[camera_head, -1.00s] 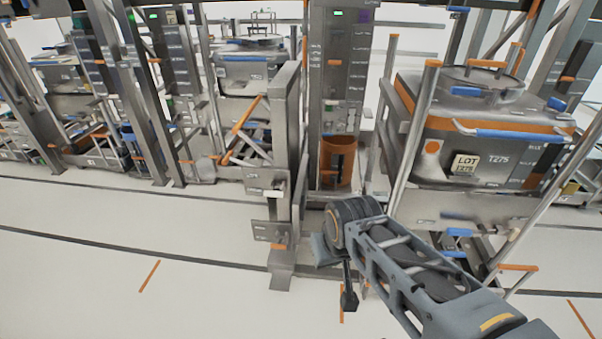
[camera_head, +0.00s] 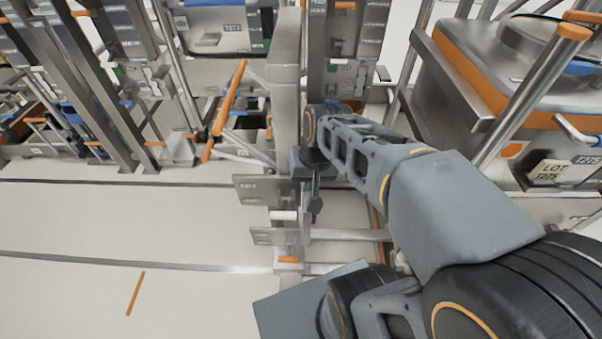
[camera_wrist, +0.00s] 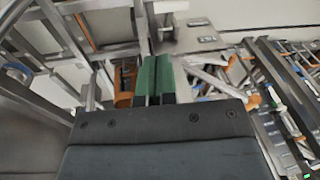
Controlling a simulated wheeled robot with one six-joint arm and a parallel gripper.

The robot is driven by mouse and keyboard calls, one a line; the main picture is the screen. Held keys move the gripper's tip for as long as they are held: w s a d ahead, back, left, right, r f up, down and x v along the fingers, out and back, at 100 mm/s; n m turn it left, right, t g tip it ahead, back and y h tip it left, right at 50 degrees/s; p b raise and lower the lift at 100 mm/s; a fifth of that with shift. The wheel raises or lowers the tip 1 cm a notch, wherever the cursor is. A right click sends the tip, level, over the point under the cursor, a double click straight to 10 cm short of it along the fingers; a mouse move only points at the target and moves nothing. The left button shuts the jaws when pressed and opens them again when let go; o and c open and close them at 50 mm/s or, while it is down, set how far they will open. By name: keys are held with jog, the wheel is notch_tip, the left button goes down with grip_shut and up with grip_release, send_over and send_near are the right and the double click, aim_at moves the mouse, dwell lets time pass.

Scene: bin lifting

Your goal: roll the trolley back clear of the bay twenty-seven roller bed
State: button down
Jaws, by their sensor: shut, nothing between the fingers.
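A steel bin (camera_head: 456,92) with an orange band and a white LOT tag (camera_head: 548,172) stands at the right in the head view, in a tubular frame with an orange-capped upright (camera_head: 530,95). Its lower frame is partly behind my arm, and I cannot tell trolley from roller bed there. My gripper (camera_head: 315,200) is low beside the grey post (camera_head: 286,90), small and partly hidden by my wrist. In the wrist view its green-padded fingers (camera_wrist: 155,76) are shut together with nothing between them. I cannot tell whether they touch the metalwork beyond.
Two small plates (camera_head: 262,190) stick out from the post's left side. An orange-gripped lever (camera_head: 229,97) stands left of it. Another bin (camera_head: 215,25) and dense racks fill the back and left. The pale floor (camera_head: 130,225) at the front left is clear.

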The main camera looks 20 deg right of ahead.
jog(key=w+d+f+m+g+y+b, duration=0.25)
jog(key=w+f+m+y+b, duration=0.35)
jog(key=w+f, duration=0.35)
jog(key=w+d+f+m+t+y+b, duration=0.45)
jog(key=d+f+m, duration=0.25)
jog(key=d+f, duration=0.3)
jog(key=w+d+f+m+t+y+b, duration=0.3)
jog(key=w+d+f+m+y+b, duration=0.15)
jog(key=d+f+m, duration=0.4)
jog(key=w+a+f+n, duration=0.1)
jog(key=w+a, duration=0.3)
jog(key=a, duration=0.7)
jog(key=shift+a+f+b, duration=0.4)
jog(key=shift+b, duration=0.05)
jog(key=shift+n, duration=0.25)
jog(key=shift+w, duration=0.1)
